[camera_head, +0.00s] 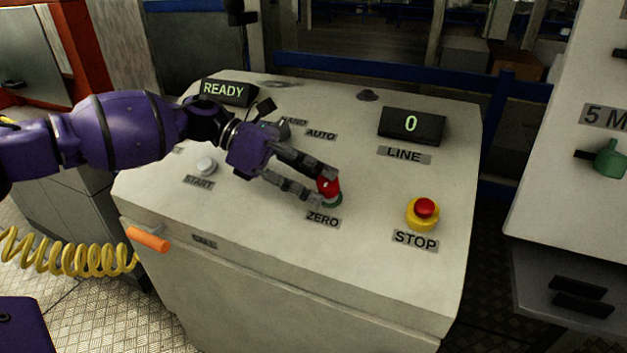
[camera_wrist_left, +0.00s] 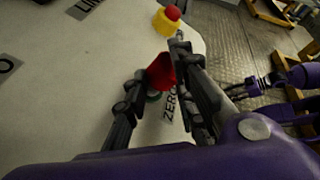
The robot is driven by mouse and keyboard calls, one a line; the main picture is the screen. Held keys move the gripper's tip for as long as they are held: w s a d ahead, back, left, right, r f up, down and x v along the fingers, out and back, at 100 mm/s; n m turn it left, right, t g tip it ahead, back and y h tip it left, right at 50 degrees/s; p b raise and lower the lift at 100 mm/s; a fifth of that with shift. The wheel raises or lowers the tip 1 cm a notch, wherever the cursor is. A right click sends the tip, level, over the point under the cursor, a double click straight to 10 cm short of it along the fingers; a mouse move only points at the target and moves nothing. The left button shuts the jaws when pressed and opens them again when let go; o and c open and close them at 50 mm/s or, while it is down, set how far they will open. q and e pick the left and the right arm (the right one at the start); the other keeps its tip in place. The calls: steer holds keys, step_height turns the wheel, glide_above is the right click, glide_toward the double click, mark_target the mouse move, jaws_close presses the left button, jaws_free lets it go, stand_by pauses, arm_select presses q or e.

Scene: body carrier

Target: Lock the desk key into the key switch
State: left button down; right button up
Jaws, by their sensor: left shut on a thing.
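The desk key, seen as a red head (camera_head: 328,187), stands at the ZERO label on the sloped desk top. A green ring (camera_head: 334,202), apparently the key switch, shows right under it. My left gripper (camera_head: 322,186) is shut on the red head, one finger on each side. In the left wrist view the red head (camera_wrist_left: 161,72) sits between the dark fingers, with a bit of green below it. The key's shaft is hidden, so I cannot tell how deep it sits or how far it is turned. My right gripper (camera_wrist_left: 262,86) shows small at the right of the left wrist view.
A red and yellow STOP button (camera_head: 424,212) is right of the key, and a white START button (camera_head: 206,166) is left. A yellow coiled cable (camera_head: 70,255) hangs left of the desk, near an orange handle (camera_head: 148,239).

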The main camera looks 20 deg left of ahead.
arm_select(q)
steer(key=c, duration=1.6)
jaws_free()
steer(key=shift+w+f+m, duration=0.15)
steer(key=shift+m, duration=0.15)
steer(key=shift+o, duration=1.1)
steer(key=shift+d, duration=0.1)
